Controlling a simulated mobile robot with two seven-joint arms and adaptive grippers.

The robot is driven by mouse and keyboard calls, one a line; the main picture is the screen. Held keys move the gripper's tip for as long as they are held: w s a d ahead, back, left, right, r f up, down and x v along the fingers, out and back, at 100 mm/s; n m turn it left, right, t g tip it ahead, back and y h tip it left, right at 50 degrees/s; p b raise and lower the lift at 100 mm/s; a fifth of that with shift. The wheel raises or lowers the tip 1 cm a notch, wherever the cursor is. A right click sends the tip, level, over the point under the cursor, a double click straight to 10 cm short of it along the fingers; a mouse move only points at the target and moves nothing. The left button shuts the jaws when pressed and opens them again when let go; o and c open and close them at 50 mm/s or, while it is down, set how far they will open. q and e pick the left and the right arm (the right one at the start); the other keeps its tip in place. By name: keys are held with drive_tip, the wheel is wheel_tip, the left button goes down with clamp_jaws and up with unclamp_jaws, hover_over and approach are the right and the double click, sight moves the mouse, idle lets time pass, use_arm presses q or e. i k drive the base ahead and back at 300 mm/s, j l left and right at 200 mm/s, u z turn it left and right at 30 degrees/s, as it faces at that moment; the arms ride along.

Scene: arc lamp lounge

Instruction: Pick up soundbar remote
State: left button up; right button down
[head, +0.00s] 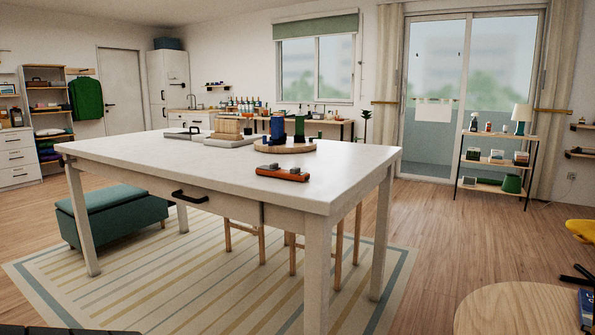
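I cannot make out a soundbar remote for certain in the head view. A small orange and dark grey object (282,173) lies near the front right edge of the white table (345,170); it is too small to tell what it is. Neither of my grippers is in view.
On the table stand a round wooden tray (285,148) with dark blue and green items, a board with wooden blocks (229,128), and a grey item (181,133). A teal bench (120,212) is beside the table. A round wooden table (520,310) is at the lower right.

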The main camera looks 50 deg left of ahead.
sight(281, 174)
drive_tip(key=i+j+z, duration=0.15)
drive_tip(key=j, duration=1)
drive_tip(key=j+z, duration=0.15)
drive_tip(key=j, duration=0.95)
